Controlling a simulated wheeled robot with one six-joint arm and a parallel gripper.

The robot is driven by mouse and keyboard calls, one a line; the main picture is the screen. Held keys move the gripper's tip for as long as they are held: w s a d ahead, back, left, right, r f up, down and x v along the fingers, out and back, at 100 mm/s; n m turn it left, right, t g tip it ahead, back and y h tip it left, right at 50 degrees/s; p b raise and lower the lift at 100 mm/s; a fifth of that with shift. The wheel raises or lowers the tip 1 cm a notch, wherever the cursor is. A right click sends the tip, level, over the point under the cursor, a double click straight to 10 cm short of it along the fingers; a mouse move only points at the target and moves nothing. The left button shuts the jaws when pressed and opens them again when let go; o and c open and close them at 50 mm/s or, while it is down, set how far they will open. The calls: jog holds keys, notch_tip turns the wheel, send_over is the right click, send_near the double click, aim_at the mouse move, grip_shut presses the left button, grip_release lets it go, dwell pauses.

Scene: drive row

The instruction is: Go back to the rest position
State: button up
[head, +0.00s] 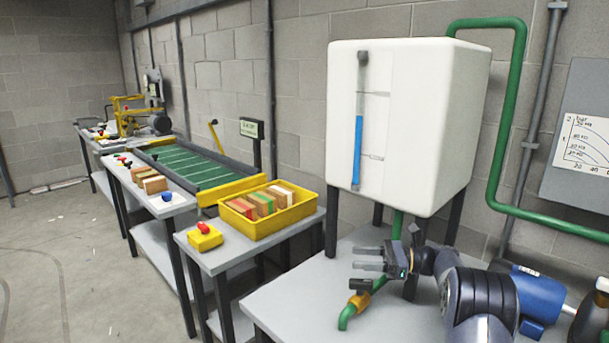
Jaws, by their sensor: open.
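My gripper (369,258) shows in the head view at the lower right. Its two grey fingers point left and stand apart, with nothing between them. From this view I cannot tell whether the gripper touches the valve handle. My arm reaches in from the lower right, bent behind the gripper.
A blue motor (537,296) stands right of my arm. Green pipe (503,120) runs along the wall. To the left are a yellow bin (262,226) of coloured blocks, a yellow box with a red button (204,237) and a green conveyor (190,163).

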aim_at(361, 281)
jog(key=shift+t, duration=0.4)
notch_tip(361, 281, down, 8)
jog(key=shift+r+b, duration=0.1)
jog(key=shift+b, duration=0.35)
jog(key=shift+r+m+t, duration=0.1)
jog(key=shift+m+t, duration=0.5)
jog(key=shift+t, duration=0.1)
jog(key=shift+m+t+h+b, duration=0.7)
jog(key=shift+m+t, duration=0.25)
jog(key=shift+t, duration=0.45)
jog(key=shift+m+t+h+b, duration=0.65)
jog(key=shift+m+t, duration=0.3)
jog(key=shift+t, duration=0.45)
